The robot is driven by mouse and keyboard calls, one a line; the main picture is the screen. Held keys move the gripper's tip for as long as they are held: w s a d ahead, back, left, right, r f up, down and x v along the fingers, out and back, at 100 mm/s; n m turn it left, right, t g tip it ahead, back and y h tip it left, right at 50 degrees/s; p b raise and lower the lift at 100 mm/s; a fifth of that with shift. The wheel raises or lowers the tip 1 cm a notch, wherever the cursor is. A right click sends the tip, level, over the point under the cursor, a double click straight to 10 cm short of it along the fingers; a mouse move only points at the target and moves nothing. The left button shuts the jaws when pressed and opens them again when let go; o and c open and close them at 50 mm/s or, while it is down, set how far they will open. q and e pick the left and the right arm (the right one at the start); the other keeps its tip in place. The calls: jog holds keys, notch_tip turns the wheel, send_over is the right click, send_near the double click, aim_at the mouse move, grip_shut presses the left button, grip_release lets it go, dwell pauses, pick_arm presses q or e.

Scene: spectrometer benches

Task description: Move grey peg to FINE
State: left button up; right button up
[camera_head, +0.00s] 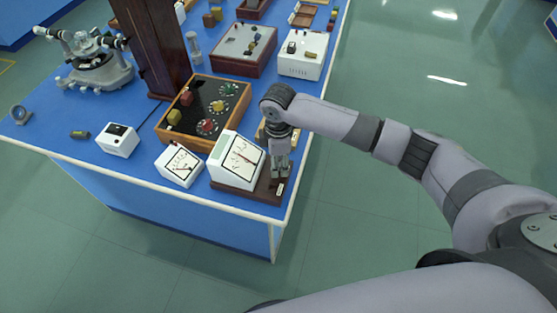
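My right gripper (280,173) points down over a dark brown wooden base (262,192) at the front right corner of the blue bench. Its fingertips are close to the base, beside a white meter (236,160). The fingers look close together, but I cannot tell whether they are shut or hold anything. I cannot make out the grey peg; the gripper may hide it. A small pale label (281,189) is on the base by the fingertips, and its text is too small to read. My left gripper is not in view.
A wooden box with coloured knobs (243,87) stands behind the meter. A second white meter (179,165) and a white switch box (118,139) stand to the left. A dark wooden column (157,45) rises behind. The bench's right edge is close to my gripper.

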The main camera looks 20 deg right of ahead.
notch_tip(320, 180, up, 12)
dwell(0.6)
